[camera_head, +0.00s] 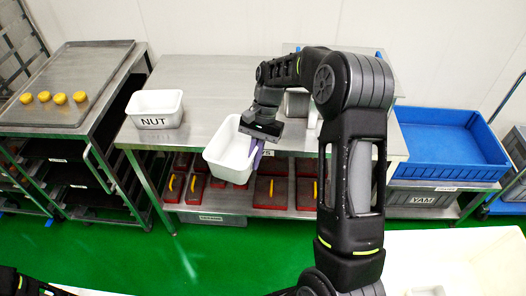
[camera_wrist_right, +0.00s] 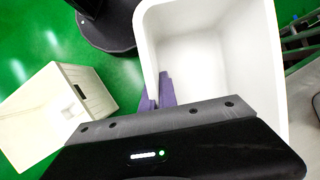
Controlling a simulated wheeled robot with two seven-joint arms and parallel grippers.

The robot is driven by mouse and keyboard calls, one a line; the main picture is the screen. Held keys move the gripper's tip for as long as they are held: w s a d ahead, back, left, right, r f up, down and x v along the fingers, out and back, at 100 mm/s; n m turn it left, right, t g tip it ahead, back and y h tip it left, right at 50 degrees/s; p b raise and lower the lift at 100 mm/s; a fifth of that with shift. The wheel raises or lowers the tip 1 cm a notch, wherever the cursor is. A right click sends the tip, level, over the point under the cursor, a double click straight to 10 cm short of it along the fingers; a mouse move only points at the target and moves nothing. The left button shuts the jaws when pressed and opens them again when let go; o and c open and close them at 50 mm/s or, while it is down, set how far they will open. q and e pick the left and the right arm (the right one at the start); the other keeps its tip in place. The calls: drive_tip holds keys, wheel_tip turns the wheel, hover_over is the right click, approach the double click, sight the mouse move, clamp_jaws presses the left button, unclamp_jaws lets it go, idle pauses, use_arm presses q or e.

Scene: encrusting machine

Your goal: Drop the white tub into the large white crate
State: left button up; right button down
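The white tub (camera_head: 229,152) is an empty, open-topped container, held tilted at the front edge of the steel table. My right gripper (camera_head: 255,150) is shut on the tub's rim. In the right wrist view the tub (camera_wrist_right: 205,60) fills the upper middle, with purple fingers (camera_wrist_right: 157,96) on either side of its wall. A large cream-white crate (camera_head: 490,268) is cut off at the bottom right of the head view. A cream-white crate also stands on the green floor in the right wrist view (camera_wrist_right: 35,115), apart from the tub. My left gripper is not in view.
A white tub marked NUT (camera_head: 155,112) stands on the steel table (camera_head: 205,90). Red lidded boxes (camera_head: 270,192) sit on the shelf below. A blue crate (camera_head: 445,150) is at the right, and a tray with yellow pieces (camera_head: 70,75) at the left. Green floor (camera_head: 235,260) is clear in front.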

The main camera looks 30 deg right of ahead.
drive_tip(key=a+f+n+g+h, duration=0.2)
drive_tip(key=a+f+n+h, duration=0.1)
drive_tip(key=a+f+n, duration=0.5)
drive_tip(key=w+a+n, duration=0.1)
drive_tip(key=a+n, duration=0.1)
drive_tip(key=a, duration=0.1)
drive_tip(key=shift+a+f+n+g, duration=0.25)
drive_tip(key=shift+f+n+g, duration=0.05)
drive_tip(key=shift+s, duration=0.15)
